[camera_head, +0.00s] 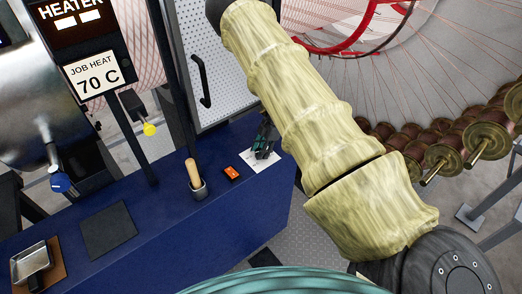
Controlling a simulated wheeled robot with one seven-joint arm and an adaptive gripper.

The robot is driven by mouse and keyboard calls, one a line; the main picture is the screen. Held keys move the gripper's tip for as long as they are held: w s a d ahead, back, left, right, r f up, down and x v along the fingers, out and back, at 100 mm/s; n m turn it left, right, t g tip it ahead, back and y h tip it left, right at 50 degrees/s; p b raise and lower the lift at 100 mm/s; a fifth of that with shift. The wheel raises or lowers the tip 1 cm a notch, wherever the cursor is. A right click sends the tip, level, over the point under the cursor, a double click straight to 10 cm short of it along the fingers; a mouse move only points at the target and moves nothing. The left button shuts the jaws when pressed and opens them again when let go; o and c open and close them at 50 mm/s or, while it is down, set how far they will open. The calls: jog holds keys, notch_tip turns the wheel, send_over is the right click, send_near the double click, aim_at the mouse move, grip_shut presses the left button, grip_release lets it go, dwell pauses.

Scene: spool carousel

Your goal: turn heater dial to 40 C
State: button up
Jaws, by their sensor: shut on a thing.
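My gripper (265,142) is at the end of my arm in its pale yellow sleeve. It points down at a white plate (262,160) on the blue bench top. It is shut on what seems to be the heater dial, but the fingers hide the dial, and its pointer and scale cannot be read.
On the blue bench (150,225) are an orange switch (232,173), a wooden-handled tool in a cup (195,176), a dark mat (108,231) and a metal tray (32,260). A perforated door (215,60) stands behind. Several brown spools (445,155) hang at the right.

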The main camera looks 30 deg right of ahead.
jog(key=o, duration=1)
jog(key=shift+r, duration=0.1)
jog(key=v, duration=0.7)
jog(key=shift+d+r, duration=0.1)
jog(key=shift+r, duration=0.05)
